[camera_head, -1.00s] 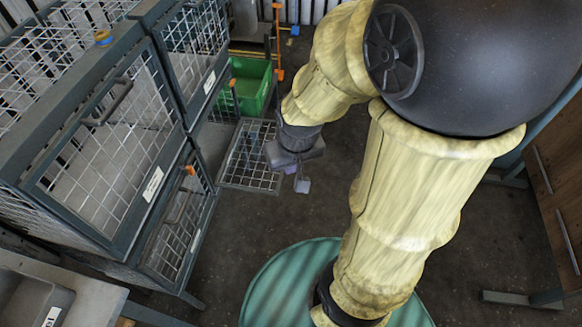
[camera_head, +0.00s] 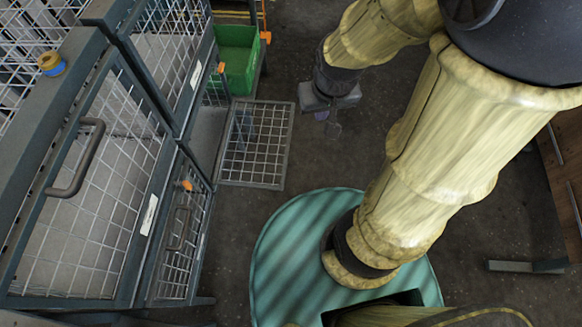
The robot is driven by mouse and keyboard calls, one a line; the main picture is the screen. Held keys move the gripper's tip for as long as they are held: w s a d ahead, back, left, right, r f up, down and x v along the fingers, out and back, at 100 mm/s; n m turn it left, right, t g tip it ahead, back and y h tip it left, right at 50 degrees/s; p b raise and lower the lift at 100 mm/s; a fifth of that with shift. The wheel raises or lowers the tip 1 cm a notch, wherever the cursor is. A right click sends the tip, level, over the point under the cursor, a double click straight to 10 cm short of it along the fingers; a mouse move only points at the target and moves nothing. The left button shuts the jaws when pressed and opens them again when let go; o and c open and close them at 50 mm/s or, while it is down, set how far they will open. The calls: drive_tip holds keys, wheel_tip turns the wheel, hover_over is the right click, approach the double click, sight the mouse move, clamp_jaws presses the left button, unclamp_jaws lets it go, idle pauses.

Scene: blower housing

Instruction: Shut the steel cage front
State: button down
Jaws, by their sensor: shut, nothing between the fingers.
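The steel cage front (camera_head: 253,144) is a mesh panel in a grey frame. It stands open, swung out from a lower compartment of the cage cabinet at left. My gripper (camera_head: 333,128) is to the right of the panel's free edge, apart from it in the picture. It points down, and its fingers are small and dark against the floor. It is shut and holds nothing. The inside of the open compartment is mostly hidden.
Other mesh fronts on the cabinet are shut: a large upper one with a handle (camera_head: 78,158) and a lower one (camera_head: 180,235). A tape roll (camera_head: 50,63) lies on top. A green crate (camera_head: 236,58) stands behind the panel. Dark floor (camera_head: 225,235) is clear before it.

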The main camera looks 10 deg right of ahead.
drive_tip(key=shift+s, duration=0.1)
drive_tip(key=a+f+m+g+y+b, duration=0.2)
drive_tip(key=f+m+g+y+b, duration=0.2)
drive_tip(key=f+b, duration=2.7)
drive_tip(key=a+f+m+g+y+b, duration=0.2)
drive_tip(key=f+m+g+y+b, duration=0.25)
drive_tip(key=f+b, duration=2.7)
drive_tip(key=w+d+f+m+t+y+p, duration=0.3)
drive_tip(key=w+f+m+t+y, duration=0.1)
drive_tip(key=w+m+t+y, duration=0.2)
drive_tip(key=w+d+f+m+t+y+p, duration=0.3)
drive_tip(key=w+m+t+y, duration=0.3)
drive_tip(key=y, duration=0.4)
drive_tip(key=shift+d+f+m+t+y, duration=0.4)
drive_tip(key=shift+m+t, duration=0.25)
drive_tip(key=shift+t, duration=0.4)
